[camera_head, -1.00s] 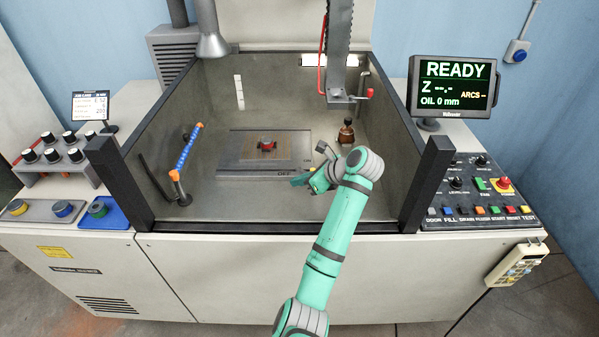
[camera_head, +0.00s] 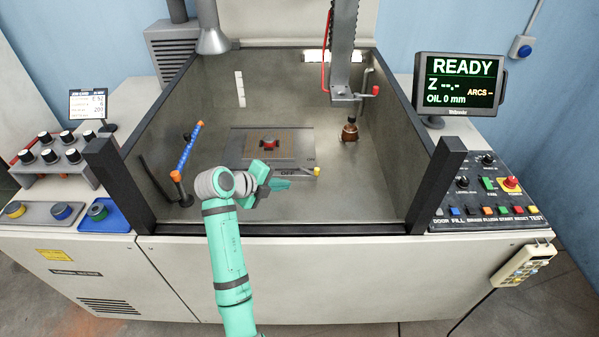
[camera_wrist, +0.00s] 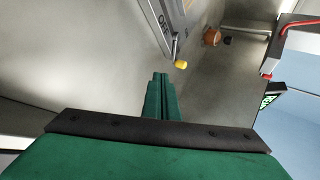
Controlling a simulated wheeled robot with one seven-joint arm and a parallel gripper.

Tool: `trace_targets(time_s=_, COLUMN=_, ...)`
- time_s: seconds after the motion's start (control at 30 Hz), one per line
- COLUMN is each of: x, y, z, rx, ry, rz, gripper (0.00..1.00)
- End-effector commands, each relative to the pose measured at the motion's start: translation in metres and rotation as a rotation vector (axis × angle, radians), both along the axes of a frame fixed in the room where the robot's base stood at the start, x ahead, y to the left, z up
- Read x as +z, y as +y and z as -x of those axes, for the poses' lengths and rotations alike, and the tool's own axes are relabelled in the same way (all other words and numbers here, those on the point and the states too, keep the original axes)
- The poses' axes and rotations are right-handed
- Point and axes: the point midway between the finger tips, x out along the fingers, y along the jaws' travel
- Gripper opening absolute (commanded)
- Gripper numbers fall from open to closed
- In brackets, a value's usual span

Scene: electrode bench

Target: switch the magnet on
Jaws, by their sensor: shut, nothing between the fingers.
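The magnetic chuck (camera_head: 227,159) is a flat grey plate on the tank floor, with a small red and grey part (camera_head: 269,144) on top. Its lever ends in a yellow knob (camera_head: 316,171) at the front right corner, near the OFF mark; an ON mark shows further back. The knob also shows in the wrist view (camera_wrist: 180,64), just beyond the fingertips. My gripper (camera_head: 288,184) is shut and empty, in front of the chuck, to the left of the knob and apart from it. In the wrist view its green fingers (camera_wrist: 161,76) are together.
The tank has dark front posts (camera_head: 436,185) on both sides. A machine head with a red handle (camera_head: 350,94) hangs at the back right, above a copper-brown electrode (camera_head: 349,131). A blue hose (camera_head: 189,147) stands at the left. The floor right of the knob is clear.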

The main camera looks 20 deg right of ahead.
Motion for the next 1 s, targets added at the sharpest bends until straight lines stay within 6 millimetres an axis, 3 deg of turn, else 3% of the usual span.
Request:
trace_targets(time_s=0.1, x=0.015, y=0.003, z=0.006, rx=-0.022, ry=-0.02, rz=0.085, gripper=0.0)
trace_targets(time_s=0.27, x=0.02, y=0.0, z=0.008, rx=-0.036, ry=-0.03, rz=0.124, gripper=0.0)
trace_targets(time_s=0.87, x=-0.029, y=-0.076, z=-0.03, rx=-0.037, ry=-0.028, rz=0.121, gripper=0.0)
trace_targets(time_s=1.0, x=-0.029, y=-0.093, z=-0.04, rx=-0.036, ry=-0.031, rz=0.12, gripper=0.0)
